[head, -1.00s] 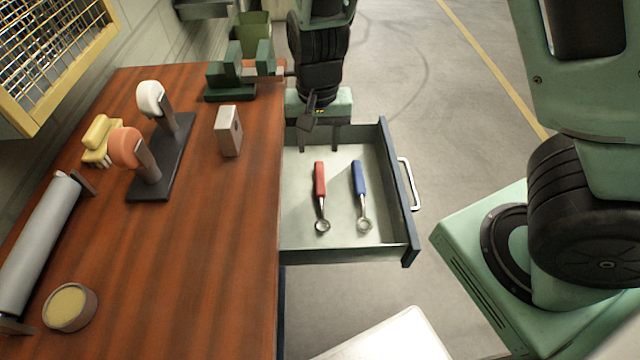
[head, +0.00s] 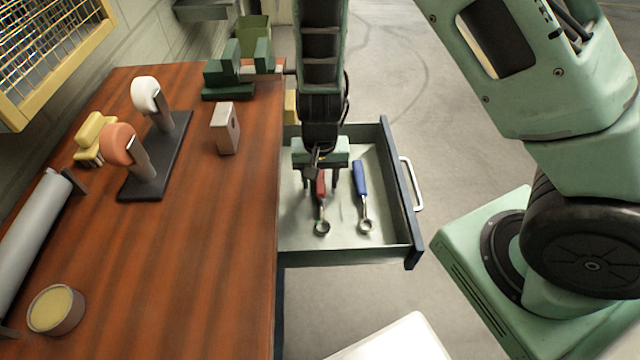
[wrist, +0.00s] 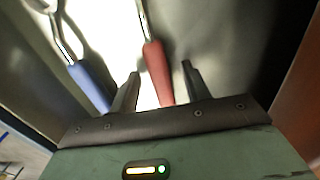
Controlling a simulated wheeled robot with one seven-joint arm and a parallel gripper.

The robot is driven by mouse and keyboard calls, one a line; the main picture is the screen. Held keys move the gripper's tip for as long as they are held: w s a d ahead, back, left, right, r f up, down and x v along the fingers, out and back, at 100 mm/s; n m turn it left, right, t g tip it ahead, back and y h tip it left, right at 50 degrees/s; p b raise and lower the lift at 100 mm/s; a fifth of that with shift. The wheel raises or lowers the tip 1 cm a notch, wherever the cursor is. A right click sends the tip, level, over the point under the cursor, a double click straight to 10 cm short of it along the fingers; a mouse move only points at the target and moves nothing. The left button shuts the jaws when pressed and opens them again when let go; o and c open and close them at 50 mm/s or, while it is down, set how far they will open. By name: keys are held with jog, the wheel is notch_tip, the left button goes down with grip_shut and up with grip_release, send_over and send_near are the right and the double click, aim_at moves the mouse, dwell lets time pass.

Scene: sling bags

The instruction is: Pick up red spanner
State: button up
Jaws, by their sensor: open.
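The red spanner (head: 321,212) lies in the open drawer (head: 390,236), its red handle partly hidden by my gripper in the head view. In the wrist view the red handle (wrist: 158,75) lies between my two fingers. My gripper (head: 321,190) is open over the handle, with one finger to each side of it. I cannot tell how far the fingertips are above the drawer floor. A blue spanner (head: 361,185) lies to the right of the red one; its handle (wrist: 88,85) shows outside my fingers in the wrist view.
The wooden bench (head: 215,250) stands directly left of the drawer. On it are a small box (head: 225,130), a dark stand with two tools (head: 165,150), a green vise-like block (head: 228,80) and a round tin (head: 55,308). The drawer's walls surround the spanners.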

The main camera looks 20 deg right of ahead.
grip_shut()
jog(key=shift+r, duration=0.15)
